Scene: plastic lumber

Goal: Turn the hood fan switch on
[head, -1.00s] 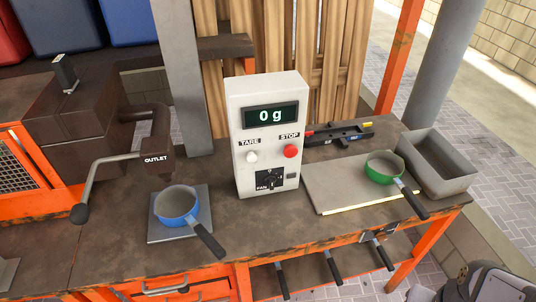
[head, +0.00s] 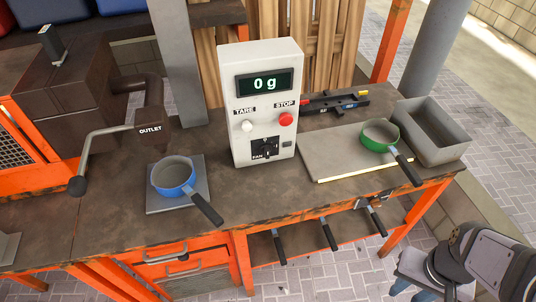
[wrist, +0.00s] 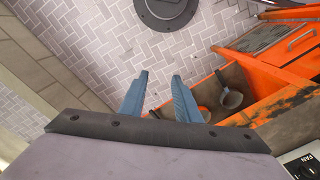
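The fan switch (head: 265,148) is a black knob on a black plate marked FAN, low on the front of a white control box (head: 238,103). Its pointer looks roughly upright; its exact setting is too small to tell. A dark panel marked FAN (wrist: 303,163) is cut off at the lower right corner of the wrist view. My gripper (wrist: 160,84) shows two blue-grey fingers, apart and with nothing between them. Part of my arm shows at the lower right of the head view, well away from the switch, beyond the bench's right front corner.
The box display reads 0 g, with a white TARE button (head: 247,126) and red STOP button (head: 286,119). A blue pan (head: 173,177) stands left, beneath the outlet. A green pan (head: 380,136) and grey bin (head: 432,130) stand right. Handles jut out below the bench's front edge.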

